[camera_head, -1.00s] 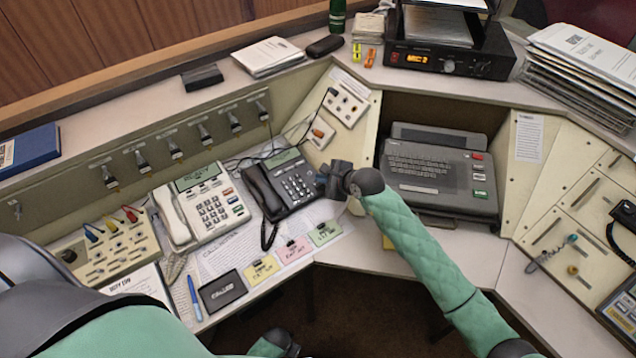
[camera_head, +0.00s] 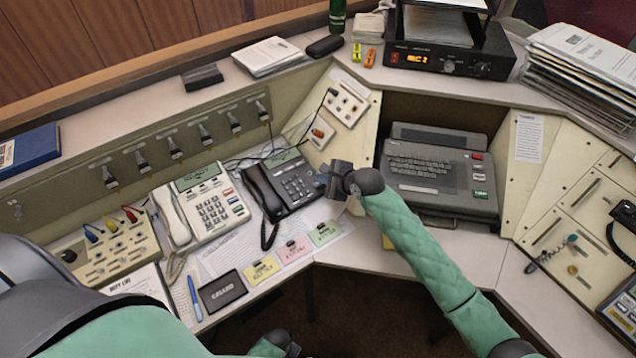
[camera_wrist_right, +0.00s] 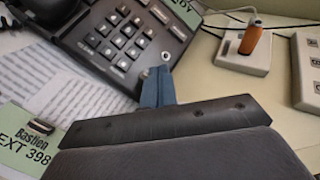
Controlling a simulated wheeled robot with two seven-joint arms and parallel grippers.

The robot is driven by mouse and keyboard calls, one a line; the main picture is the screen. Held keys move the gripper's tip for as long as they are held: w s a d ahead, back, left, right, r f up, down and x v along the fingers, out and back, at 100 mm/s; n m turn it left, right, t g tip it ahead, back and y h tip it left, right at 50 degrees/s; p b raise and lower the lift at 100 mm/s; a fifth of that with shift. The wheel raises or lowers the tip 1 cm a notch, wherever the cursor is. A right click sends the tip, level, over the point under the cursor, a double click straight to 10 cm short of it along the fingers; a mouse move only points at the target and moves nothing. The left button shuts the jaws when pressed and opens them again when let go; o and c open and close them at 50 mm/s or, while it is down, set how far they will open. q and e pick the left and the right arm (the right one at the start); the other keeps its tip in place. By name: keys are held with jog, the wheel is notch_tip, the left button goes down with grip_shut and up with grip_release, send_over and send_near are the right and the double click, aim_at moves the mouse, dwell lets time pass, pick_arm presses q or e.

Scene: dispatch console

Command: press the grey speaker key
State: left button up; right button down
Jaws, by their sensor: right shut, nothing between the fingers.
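The dark desk phone (camera_head: 262,190) stands on the desk left of my right gripper, with a keypad and a small green display. My right gripper (camera_head: 323,180) is at the phone's right edge. In the right wrist view its blue fingers (camera_wrist_right: 158,86) are shut and empty, pointing at the phone's near right corner. A small pale grey key (camera_wrist_right: 165,57) shows just beyond the fingertips; I cannot tell for sure that it is the speaker key, nor whether the fingers touch it. In the head view this corner is largely hidden by the gripper.
A white phone (camera_head: 212,212) stands left of the dark one. Coloured name cards (camera_head: 293,251) lie in front. A small box with an orange switch (camera_wrist_right: 242,52) is to the right of the phone. A grey keyboard terminal (camera_head: 430,172) sits in the recess at right.

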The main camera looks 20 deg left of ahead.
jog(key=shift+f, duration=0.1)
dwell(0.4)
jog(key=shift+f+b, duration=0.35)
jog(key=shift+b, duration=0.15)
jog(key=shift+a+f+b, duration=0.1)
jog(key=shift+f+b, duration=0.25)
jog(key=shift+b, duration=0.05)
dwell(0.6)
jog(key=shift+r, duration=0.2)
jog(key=shift+r+p, duration=0.3)
jog(key=shift+r, duration=0.3)
jog(key=shift+s+d+r+p, duration=0.15)
jog(key=shift+r+p, duration=0.2)
jog(key=shift+r, duration=0.45)
jog(key=shift+d+r+p, duration=0.1)
jog(key=shift+r+p, duration=0.3)
jog(key=shift+r, duration=0.4)
jog(key=shift+s+d+r+p, duration=0.15)
jog(key=shift+r+p, duration=0.2)
jog(key=shift+r, duration=0.45)
